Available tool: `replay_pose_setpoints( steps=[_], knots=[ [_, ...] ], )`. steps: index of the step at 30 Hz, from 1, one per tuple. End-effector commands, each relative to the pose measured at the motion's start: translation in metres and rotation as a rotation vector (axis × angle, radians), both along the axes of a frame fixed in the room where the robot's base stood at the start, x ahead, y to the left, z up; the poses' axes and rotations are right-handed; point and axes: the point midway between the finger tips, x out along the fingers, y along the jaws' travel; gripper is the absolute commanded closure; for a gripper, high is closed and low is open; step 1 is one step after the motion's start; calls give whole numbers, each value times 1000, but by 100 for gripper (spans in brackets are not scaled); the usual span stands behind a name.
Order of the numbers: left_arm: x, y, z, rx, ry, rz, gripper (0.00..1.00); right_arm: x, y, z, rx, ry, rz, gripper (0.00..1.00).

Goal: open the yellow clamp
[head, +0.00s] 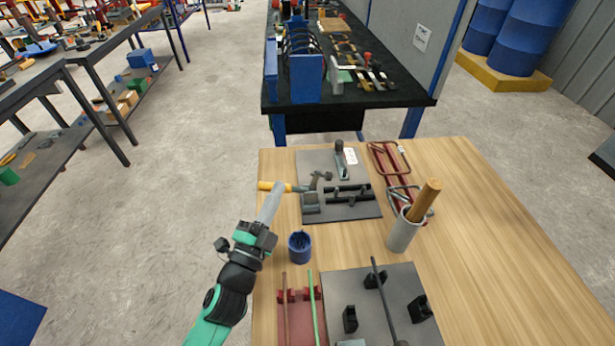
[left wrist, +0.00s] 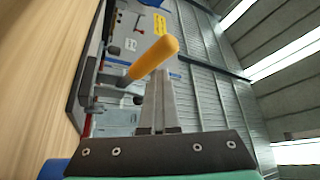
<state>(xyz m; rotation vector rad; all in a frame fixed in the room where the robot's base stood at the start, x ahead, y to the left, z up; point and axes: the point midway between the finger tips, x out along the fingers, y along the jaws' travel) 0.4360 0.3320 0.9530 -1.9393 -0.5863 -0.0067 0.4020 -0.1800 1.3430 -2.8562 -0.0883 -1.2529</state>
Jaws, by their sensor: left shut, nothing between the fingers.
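The yellow clamp's handle (head: 266,186) sticks out to the left from its dark metal body (head: 311,201), at the left edge of a grey plate (head: 318,163) on the table. My left gripper (head: 277,186) is shut and empty, its fingertips at the handle and overlapping it in the head view. In the left wrist view the rounded yellow handle (left wrist: 154,58) slants just beyond the fingertips (left wrist: 160,72). I cannot tell whether they touch. My right gripper is not in view.
A blue cup (head: 300,246) stands close to the right of my left wrist. A grey cylinder (head: 403,234) holding a wooden handle (head: 425,200) and red bars (head: 380,160) are to the right. A fixture plate (head: 395,290) with rods lies in front. The table's right side is clear.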

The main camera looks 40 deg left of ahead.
Motion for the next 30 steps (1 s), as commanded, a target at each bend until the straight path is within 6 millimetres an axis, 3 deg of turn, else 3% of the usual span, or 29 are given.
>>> replay_pose_setpoints(
  steps=[5, 11, 19, 24, 30],
  knots=[
    [0, 2, -1, -6, 13, 6, 100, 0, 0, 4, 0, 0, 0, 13],
    [1, 0, 40, -3, 3, 2, 100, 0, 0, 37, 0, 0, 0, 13],
    [-39, -32, 97, -1, 1, -3, 100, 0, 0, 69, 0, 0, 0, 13],
    [-75, -61, 111, -1, 1, -9, 100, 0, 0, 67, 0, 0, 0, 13],
    [-102, -80, 130, 0, 8, -4, 100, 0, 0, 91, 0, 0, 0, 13]
  ],
)
